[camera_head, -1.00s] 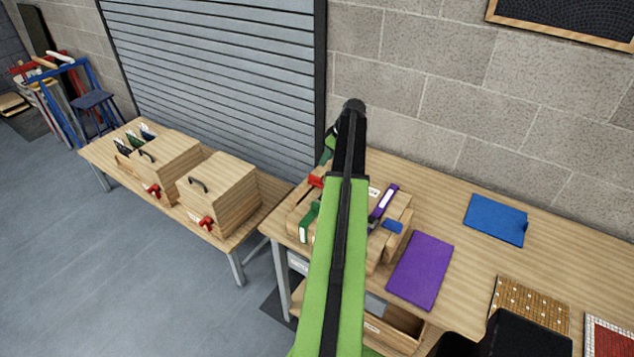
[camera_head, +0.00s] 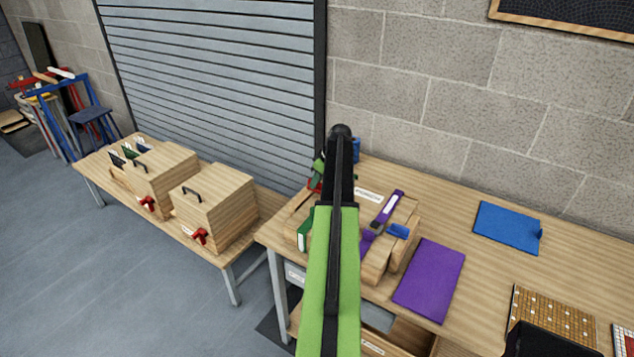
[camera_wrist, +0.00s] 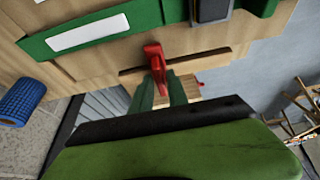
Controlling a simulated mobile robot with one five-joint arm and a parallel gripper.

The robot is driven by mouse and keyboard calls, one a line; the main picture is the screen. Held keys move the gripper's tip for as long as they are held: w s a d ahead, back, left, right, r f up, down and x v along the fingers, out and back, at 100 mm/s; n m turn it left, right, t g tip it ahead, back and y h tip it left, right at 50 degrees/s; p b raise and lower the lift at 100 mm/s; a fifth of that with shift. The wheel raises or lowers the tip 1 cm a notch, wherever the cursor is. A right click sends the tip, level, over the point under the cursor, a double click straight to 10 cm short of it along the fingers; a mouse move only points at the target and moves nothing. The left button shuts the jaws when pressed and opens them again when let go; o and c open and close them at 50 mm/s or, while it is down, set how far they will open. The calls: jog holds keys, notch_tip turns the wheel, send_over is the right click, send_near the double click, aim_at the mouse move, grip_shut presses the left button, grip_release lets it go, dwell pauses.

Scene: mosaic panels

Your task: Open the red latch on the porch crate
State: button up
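Two closed wooden crates stand on the low bench, a left crate (camera_head: 155,178) and a right crate (camera_head: 215,205). Each has a black top handle and a red latch low on its front, the left latch (camera_head: 147,203) and the right latch (camera_head: 200,236). My arm rises in mid-view and hides my gripper there. In the wrist view, the green fingers of my gripper (camera_wrist: 163,88) stand apart on either side of a small red piece (camera_wrist: 156,62) by a wooden holder. I cannot tell whether they grip it.
The wooden holder (camera_head: 376,262), with green and purple pieces, stands on the right table, close to my arm. A purple panel (camera_head: 430,281), blue panel (camera_head: 508,228) and mosaic board (camera_head: 553,318) lie to its right. Open floor (camera_head: 110,270) lies left of the table.

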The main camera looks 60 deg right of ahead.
grip_shut()
jog(key=shift+d, duration=0.15)
jog(key=shift+a+m+h, duration=0.5)
jog(key=shift+m, duration=0.7)
jog(key=m, duration=0.1)
jog(key=m+h, duration=0.1)
jog(key=m, duration=0.1)
jog(key=a+m, duration=0.1)
jog(key=m, duration=0.1)
jog(key=shift+w+g+h, duration=0.3)
jog(key=shift+g+h, duration=0.1)
jog(key=m, duration=0.1)
jog(key=m+g, duration=0.1)
jog(key=m, duration=0.1)
jog(key=m+h, duration=0.1)
jog(key=shift+w+a+m, duration=0.25)
jog(key=shift+w+m, duration=0.15)
jog(key=shift+w+a+m+g+h, duration=0.1)
jog(key=shift+w+m+g+h, duration=0.15)
jog(key=shift+m+g, duration=0.6)
jog(key=shift+w+a+m+g+h, duration=0.15)
jog(key=shift+w+m+g, duration=0.1)
jog(key=shift+m, duration=1.2)
jog(key=shift+d, duration=0.1)
